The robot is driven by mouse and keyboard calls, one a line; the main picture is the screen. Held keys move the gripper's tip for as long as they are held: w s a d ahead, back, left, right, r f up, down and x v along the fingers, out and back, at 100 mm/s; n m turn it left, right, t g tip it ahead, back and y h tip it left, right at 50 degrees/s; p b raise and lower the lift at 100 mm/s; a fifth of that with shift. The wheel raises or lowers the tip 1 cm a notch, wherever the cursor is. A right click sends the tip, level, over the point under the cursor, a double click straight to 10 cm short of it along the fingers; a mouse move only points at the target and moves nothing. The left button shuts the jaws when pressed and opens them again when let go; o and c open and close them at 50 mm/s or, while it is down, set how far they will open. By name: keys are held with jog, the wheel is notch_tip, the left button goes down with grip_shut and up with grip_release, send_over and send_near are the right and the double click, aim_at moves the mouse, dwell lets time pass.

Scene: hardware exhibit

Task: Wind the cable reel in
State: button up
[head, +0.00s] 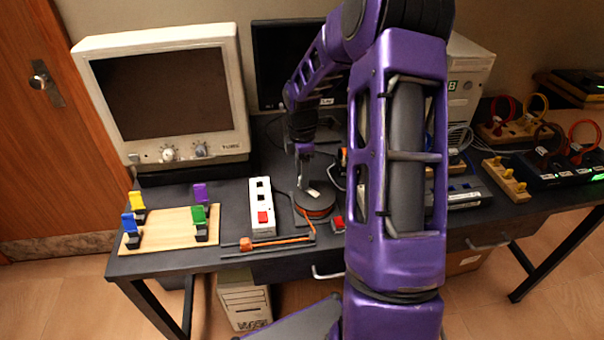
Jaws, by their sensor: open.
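The cable reel (318,212) is a dark round drum with orange cable around it, standing on the desk in the middle of the head view. A small pale piece shows on the reel's top beside the fingers. My arm hides the desk to the right of the reel.
A white power strip (262,207) with a red switch stands just left of the reel. A wooden board (170,234) with coloured clips lies farther left. A small red button (338,223) is right of the reel. Monitors (165,95) stand behind.

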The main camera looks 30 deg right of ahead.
grip_shut()
dwell(0.4)
